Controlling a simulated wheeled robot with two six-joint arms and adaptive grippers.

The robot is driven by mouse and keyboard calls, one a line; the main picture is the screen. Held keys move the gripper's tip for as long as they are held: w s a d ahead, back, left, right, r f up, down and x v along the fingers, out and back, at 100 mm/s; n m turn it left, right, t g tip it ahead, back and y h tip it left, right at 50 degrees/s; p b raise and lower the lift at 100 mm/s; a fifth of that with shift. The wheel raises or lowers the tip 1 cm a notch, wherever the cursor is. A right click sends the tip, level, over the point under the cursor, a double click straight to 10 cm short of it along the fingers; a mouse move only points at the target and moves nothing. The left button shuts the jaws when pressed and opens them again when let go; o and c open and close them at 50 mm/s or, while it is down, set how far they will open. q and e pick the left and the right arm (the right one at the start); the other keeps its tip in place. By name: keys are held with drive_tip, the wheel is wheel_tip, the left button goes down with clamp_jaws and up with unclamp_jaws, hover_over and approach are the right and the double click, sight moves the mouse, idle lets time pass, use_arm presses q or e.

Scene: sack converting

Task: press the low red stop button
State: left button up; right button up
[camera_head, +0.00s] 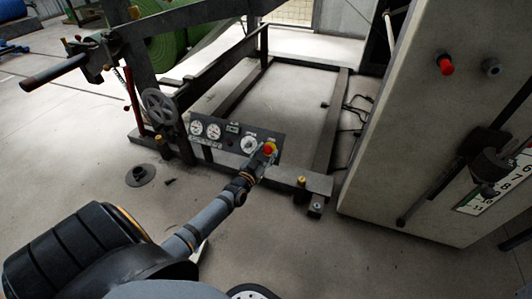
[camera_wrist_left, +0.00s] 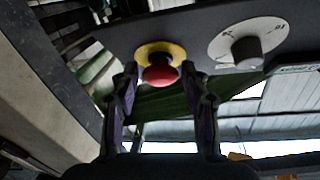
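The low red stop button (camera_head: 270,148) sits on a yellow collar at the right end of the dark control panel (camera_head: 217,150). In the left wrist view the red button (camera_wrist_left: 161,72) shows at the upper middle, between and just beyond my fingertips. My left gripper (camera_head: 264,154) reaches the panel from the lower left and largely overlaps the button area. In the left wrist view the gripper's fingers (camera_wrist_left: 160,84) are apart with nothing held between them. I cannot tell whether they touch the button. My right gripper is not in view.
The panel also carries gauges (camera_head: 205,129) and a white dial (camera_wrist_left: 248,42) beside the button. A handwheel (camera_head: 159,106) stands left of the panel. A pale cabinet (camera_head: 400,150) on the right bears another, higher red button (camera_head: 446,64). Open floor lies in front.

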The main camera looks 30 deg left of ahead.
use_arm(q)
drive_tip(key=shift+o, duration=0.7)
drive_tip(key=s+d, duration=0.1)
drive_tip(key=s, duration=1.1)
drive_tip(key=shift+d, duration=0.15)
